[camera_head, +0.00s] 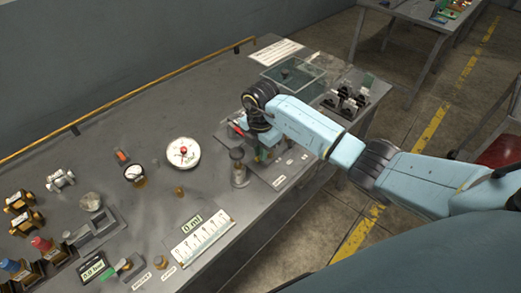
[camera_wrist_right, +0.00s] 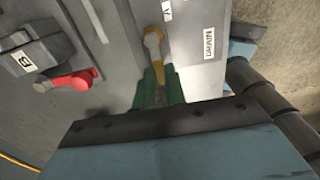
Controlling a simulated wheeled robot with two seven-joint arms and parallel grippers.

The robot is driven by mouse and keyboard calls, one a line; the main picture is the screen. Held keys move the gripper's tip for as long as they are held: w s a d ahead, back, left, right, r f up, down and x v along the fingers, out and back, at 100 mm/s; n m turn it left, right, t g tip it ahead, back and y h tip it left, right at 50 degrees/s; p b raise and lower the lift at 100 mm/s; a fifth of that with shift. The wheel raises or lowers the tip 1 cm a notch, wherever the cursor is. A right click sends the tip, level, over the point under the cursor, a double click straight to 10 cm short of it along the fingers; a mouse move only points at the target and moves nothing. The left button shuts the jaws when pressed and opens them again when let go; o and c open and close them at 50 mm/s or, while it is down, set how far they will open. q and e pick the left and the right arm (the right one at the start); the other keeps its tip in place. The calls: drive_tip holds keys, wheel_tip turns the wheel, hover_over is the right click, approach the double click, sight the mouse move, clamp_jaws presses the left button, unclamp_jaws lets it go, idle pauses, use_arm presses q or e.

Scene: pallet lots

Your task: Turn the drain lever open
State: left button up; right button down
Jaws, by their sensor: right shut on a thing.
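My right arm reaches in from the right in the head view, with its gripper (camera_head: 259,155) low over the grey panel on the bench. In the right wrist view, the green fingers of my right gripper (camera_wrist_right: 158,88) are shut on a yellow lever (camera_wrist_right: 153,47) with a rounded, pale end. The lever lies over the grey panel (camera_wrist_right: 197,72), beside a white label (camera_wrist_right: 208,42) that I cannot read for certain. The fingers hide part of the lever, and my wrist covers most of this spot in the head view. My left gripper is not in view.
A grey box with a red lever (camera_wrist_right: 75,80) sits left of the gripper in the wrist view. A small post-like fitting (camera_head: 238,168), a round white dial (camera_head: 183,153) and a scale plate (camera_head: 203,238) stand nearby. A clear-lidded box (camera_head: 290,75) lies behind.

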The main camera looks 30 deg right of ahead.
idle(0.3)
drive_tip(key=n, duration=0.2)
drive_tip(key=shift+s+d+n, duration=0.25)
drive_tip(key=shift+s+n, duration=0.15)
drive_tip(key=shift+s+d+n+p, duration=0.2)
drive_tip(key=shift+s+n+p, duration=0.1)
drive_tip(key=shift+n, duration=0.6)
drive_tip(key=n, duration=0.3)
drive_tip(key=d+n, duration=0.1)
drive_tip(key=shift+s+d+n+b, duration=0.1)
drive_tip(key=shift+s+n+b, duration=0.2)
drive_tip(key=shift+s+b, duration=0.1)
drive_tip(key=n, duration=0.1)
drive_tip(key=d+n+b, duration=0.1)
drive_tip(key=n, duration=0.2)
drive_tip(key=shift+s+d+f+b, duration=0.1)
drive_tip(key=shift+s+d+b, duration=0.05)
drive_tip(key=shift+d+b, duration=0.15)
drive_tip(key=shift+d+n+b, duration=0.3)
drive_tip(key=shift+n+b, duration=0.25)
drive_tip(key=shift+n, duration=0.65)
drive_tip(key=shift+d+n+b, duration=0.3)
drive_tip(key=shift+n+b, duration=0.25)
drive_tip(key=shift+n, duration=0.65)
drive_tip(key=c, duration=1.5)
unclamp_jaws()
drive_tip(key=shift+o, duration=0.2)
